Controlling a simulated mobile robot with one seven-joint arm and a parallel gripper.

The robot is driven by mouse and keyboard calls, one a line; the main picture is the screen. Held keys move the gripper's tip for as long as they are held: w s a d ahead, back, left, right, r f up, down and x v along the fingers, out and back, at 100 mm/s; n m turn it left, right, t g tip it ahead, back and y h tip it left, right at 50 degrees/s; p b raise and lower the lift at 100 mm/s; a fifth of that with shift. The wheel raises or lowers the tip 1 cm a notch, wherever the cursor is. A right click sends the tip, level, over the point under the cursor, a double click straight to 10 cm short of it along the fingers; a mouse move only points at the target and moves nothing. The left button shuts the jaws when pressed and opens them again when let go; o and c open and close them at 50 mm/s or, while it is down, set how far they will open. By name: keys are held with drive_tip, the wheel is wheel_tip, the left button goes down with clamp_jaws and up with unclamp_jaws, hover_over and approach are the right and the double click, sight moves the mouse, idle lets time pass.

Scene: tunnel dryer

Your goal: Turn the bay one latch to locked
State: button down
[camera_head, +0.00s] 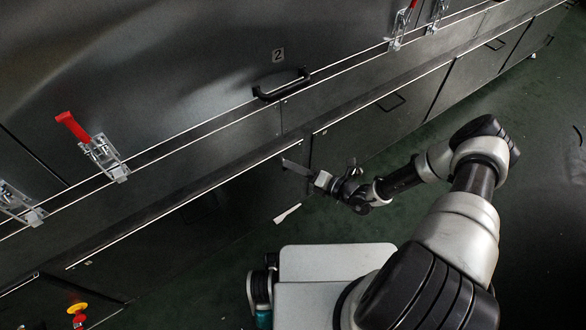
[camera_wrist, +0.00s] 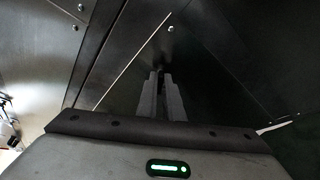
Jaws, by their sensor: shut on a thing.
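My gripper (camera_head: 291,165) is in front of the lower dark panels, below the black handle. In the wrist view its two grey fingers (camera_wrist: 160,82) are close together, shut on a small dark part (camera_wrist: 160,68) at their tips. This part is mostly hidden, and I cannot tell whether it is the bay one latch. A red-handled toggle latch (camera_head: 95,145) stands on the panel at the left, well away from my gripper, its handle tilted up. Another red-handled latch (camera_head: 402,22) is at the top right. I see no bay one label.
A black bar handle (camera_head: 283,87) sits under a plate marked 2 (camera_head: 278,55). A yellow and red knob (camera_head: 77,309) is at the lower left. A pale strip (camera_head: 287,213) shows below my gripper. Green floor (camera_head: 420,145) is open to the right of the panels.

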drive_tip(key=m, duration=0.1)
drive_tip(key=m+y, duration=0.1)
drive_tip(key=m, duration=0.1)
drive_tip(key=m+y, duration=0.1)
drive_tip(key=m, duration=0.1)
drive_tip(key=shift+f, duration=0.3)
drive_tip(key=shift+t, duration=0.3)
drive_tip(key=c, duration=1.9)
unclamp_jaws()
drive_tip(key=p+v, duration=0.1)
drive_tip(key=v, duration=1.6)
drive_tip(key=shift+d+f+p, duration=0.25)
drive_tip(key=shift+p, duration=0.15)
